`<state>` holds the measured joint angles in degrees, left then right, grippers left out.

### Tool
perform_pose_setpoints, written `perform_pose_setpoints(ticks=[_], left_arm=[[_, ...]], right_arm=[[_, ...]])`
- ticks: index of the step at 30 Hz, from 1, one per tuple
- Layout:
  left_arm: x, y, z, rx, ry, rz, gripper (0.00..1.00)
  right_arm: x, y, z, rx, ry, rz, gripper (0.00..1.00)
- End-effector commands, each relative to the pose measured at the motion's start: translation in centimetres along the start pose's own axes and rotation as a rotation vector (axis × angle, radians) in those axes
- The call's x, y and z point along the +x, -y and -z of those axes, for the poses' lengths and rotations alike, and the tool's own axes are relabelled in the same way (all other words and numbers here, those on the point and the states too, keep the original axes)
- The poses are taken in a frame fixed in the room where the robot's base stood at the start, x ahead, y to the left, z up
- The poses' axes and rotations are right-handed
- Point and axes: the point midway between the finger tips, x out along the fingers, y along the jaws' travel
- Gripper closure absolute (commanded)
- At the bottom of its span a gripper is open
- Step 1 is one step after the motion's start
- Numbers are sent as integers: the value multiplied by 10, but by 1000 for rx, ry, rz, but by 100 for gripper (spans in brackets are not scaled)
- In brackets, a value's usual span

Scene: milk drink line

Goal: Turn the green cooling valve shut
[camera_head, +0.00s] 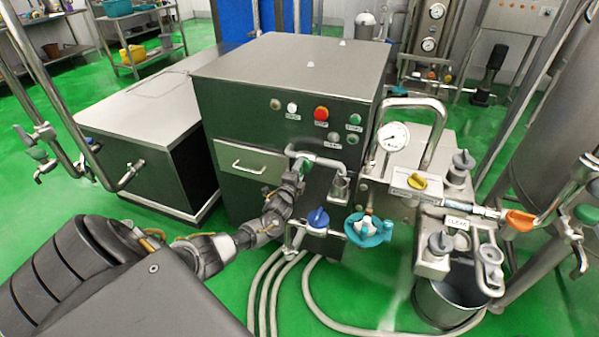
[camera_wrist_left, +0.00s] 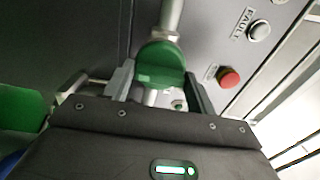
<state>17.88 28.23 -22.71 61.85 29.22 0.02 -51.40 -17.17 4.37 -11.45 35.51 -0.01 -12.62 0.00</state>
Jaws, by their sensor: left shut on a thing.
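The green cooling valve handle (camera_head: 300,164) sits on a bent steel pipe at the front of the dark machine cabinet, mostly covered by my gripper in the head view. In the left wrist view the rounded green handle (camera_wrist_left: 160,61) lies between my two fingers, with a steel pipe running up behind it. My left gripper (camera_head: 296,172) is shut on this handle; it also shows in the left wrist view (camera_wrist_left: 159,78). My right gripper is not in view.
The cabinet (camera_head: 285,65) carries a red button (camera_head: 321,114) and a drawer handle close by. A blue valve (camera_head: 318,218), a teal clamp (camera_head: 369,230), a yellow valve (camera_head: 417,181) and an orange valve (camera_head: 520,220) stand to the right. Hoses (camera_head: 262,290) lie on the green floor.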

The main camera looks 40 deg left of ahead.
Motion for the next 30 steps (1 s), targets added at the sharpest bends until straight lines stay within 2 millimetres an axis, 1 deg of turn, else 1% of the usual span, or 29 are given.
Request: perform_pose_setpoints(ticks=[6,17,18,21,22,30], left_arm=[[0,0,0,30,0,-1,66],[0,0,0,33,0,0,66],[0,0,0,33,0,0,41],[0,0,0,32,0,0,28],[0,0,0,32,0,0,26],[-1,0,0,31,0,0,26]], right_arm=[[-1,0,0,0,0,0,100],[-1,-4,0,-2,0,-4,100],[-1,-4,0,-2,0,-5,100],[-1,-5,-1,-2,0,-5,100],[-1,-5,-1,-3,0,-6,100],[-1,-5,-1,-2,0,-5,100]])
